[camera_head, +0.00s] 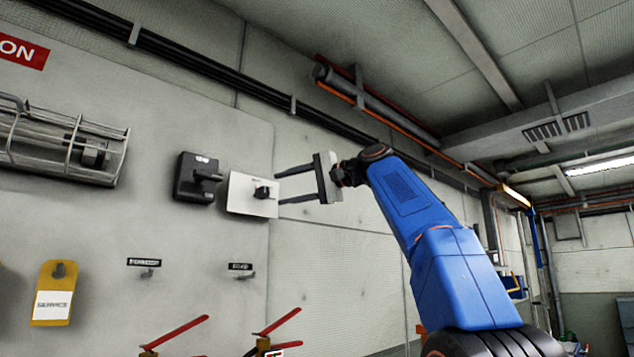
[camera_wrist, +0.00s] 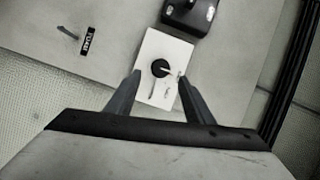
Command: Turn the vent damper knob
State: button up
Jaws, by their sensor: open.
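A small black round knob (camera_head: 262,192) sits on a white square plate (camera_head: 240,200) on the wall panel. In the wrist view the knob (camera_wrist: 160,68) has a light pointer mark aimed to the right, and the white plate (camera_wrist: 163,45) lies beyond my fingers. My gripper (camera_head: 279,188) is open, its two fingers reaching left toward the plate. In the wrist view my gripper (camera_wrist: 158,85) has its fingers spread on either side below the knob. The knob appears between the lines of the fingers. I cannot tell whether the tips touch the plate.
A black switch box (camera_head: 196,178) is mounted just left of the plate. A caged lamp (camera_head: 62,142), a yellow tag (camera_head: 54,293) and small labelled hooks (camera_head: 240,268) are on the panel. Red levers (camera_head: 277,321) stick out below. The wall right of the panel is bare.

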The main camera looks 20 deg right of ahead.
jog(key=v, duration=0.9)
jog(key=shift+s+d, duration=0.15)
jog(key=shift+s, duration=0.05)
jog(key=shift+f, duration=0.1)
jog(key=s+a+f+g+h, duration=0.1)
jog(key=s+a+f+h, duration=0.1)
jog(key=f, duration=0.9)
jog(key=s+a+f+g+h, duration=0.2)
jog(key=s+f, duration=0.1)
jog(key=f, duration=0.8)
jog(key=s+a+f+g+h, duration=0.1)
jog(key=s+a+f+h, duration=0.1)
jog(key=f, duration=0.9)
jog(key=s+f+n+g+h, duration=0.1)
jog(key=s+f+n, duration=0.1)
jog(key=s+f, duration=0.6)
jog(key=s+d+f+n+g+h, duration=0.1)
jog(key=s+f, duration=0.6)
jog(key=f, duration=1.3)
jog(key=s+f+n+g+h, duration=0.2)
jog(key=s+f, duration=0.6)
jog(key=f, duration=0.6)
jog(key=n+h, duration=0.1)
jog(key=n, duration=0.1)
jog(key=shift+s+d+n, duration=0.3)
jog(key=shift+d+n, duration=0.1)
